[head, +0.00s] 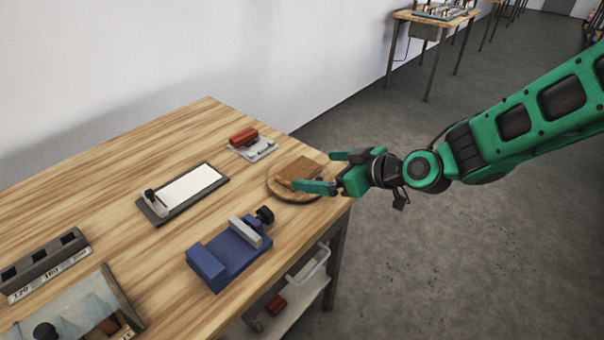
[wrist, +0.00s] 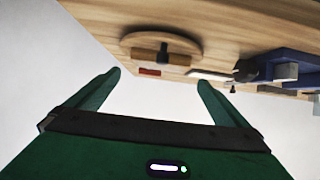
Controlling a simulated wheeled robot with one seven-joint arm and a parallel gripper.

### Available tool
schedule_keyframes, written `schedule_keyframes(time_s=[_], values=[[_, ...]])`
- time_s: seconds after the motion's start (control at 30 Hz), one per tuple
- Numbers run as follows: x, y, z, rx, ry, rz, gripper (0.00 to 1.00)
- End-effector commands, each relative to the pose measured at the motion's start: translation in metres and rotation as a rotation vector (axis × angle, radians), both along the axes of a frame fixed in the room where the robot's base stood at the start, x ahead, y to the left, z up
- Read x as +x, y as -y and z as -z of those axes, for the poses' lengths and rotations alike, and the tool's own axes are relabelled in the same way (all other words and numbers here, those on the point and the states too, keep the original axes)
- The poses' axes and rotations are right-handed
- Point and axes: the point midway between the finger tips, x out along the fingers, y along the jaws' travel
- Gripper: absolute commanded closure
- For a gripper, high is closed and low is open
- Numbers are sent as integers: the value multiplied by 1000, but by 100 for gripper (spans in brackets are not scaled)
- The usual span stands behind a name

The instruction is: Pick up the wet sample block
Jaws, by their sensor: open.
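A brown, wood-coloured block (head: 298,170), seemingly the wet sample block, rests on a round wooden disc (head: 278,193) near the table's right corner. No wetness can be made out. My gripper (head: 312,169) is open and reaches in from the right, its green fingers near the block's right side; one finger overlaps the block's front in the picture. In the wrist view the block (wrist: 145,57) and disc (wrist: 135,38) show ahead of the spread fingers (wrist: 159,78), apart from them, with a dark part at the block's middle. Nothing is between the fingers.
A blue vise (head: 225,257) stands in front of the disc. A red-handled tool (head: 243,137) lies behind it. A whetstone-like white plate (head: 190,186) on a dark base is to the left. A slotted holder (head: 42,265) sits far left. Open floor (head: 450,250) lies right of the table.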

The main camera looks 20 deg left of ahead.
Motion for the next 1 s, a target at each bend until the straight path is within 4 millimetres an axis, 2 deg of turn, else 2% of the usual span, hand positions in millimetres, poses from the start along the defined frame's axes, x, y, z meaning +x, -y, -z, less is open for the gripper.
schedule_keyframes(time_s=[0.1, 0.33, 0.63, 0.97, 1.0], values=[[4, -11, 7, 0, -2, -1, 0], [8, -22, 16, -1, -3, -1, 0], [21, -51, 36, -2, -2, 0, 0], [23, -55, 39, -1, -2, 2, 0], [23, -55, 39, -1, -2, 2, 10]])
